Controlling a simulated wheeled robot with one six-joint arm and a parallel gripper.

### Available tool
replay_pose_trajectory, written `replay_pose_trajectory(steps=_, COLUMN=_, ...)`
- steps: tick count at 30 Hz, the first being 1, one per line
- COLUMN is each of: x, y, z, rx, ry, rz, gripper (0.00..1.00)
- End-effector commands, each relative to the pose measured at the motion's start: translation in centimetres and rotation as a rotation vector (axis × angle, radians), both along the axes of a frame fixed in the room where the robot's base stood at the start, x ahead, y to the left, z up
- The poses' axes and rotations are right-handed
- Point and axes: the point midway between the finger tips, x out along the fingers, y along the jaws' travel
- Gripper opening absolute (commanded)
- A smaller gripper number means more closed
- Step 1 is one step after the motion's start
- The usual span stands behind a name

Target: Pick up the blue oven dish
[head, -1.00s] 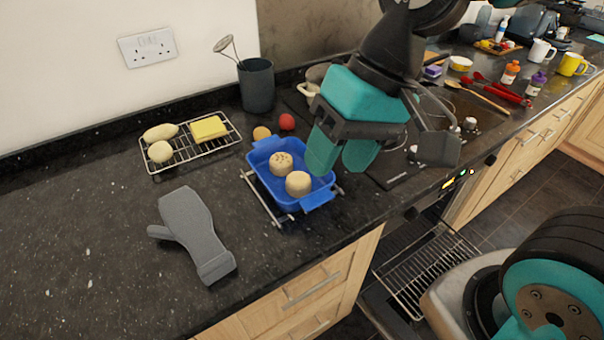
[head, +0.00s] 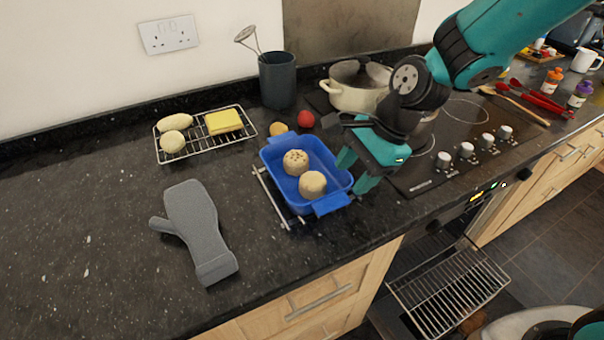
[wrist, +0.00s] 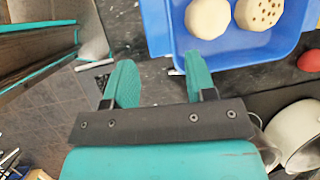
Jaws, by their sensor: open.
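The blue oven dish (head: 283,182) sits on a wire rack on the dark counter, with two round pale buns in it. It has a handle tab at each end. My gripper (head: 355,173) is open at the dish's right long side, fingers pointing down. In the wrist view, the dish (wrist: 232,56) is at the top. One finger of my gripper (wrist: 160,82) overlaps the dish's near edge in the picture, and the other is off to the left over the counter edge. I cannot tell whether any finger touches the dish.
A wire rack (head: 190,151) with dough pieces and a yellow block is behind left. A grey oven mitt (head: 197,230) lies front left. A red ball (head: 305,120), a utensil pot (head: 278,80) and a cream pan (head: 352,92) stand behind. The oven below is open, its rack (head: 450,288) showing.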

Motion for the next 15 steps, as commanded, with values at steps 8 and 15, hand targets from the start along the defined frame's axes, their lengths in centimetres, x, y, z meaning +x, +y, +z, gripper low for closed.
replay_pose_trajectory(steps=8, x=-0.1, y=1.7, z=-3.5, rx=0.0, ry=0.0, rz=0.002, gripper=0.51)
replay_pose_trajectory(steps=15, x=-0.6, y=2.8, z=-5.6, rx=-0.002, ry=0.004, rz=0.005, gripper=0.51)
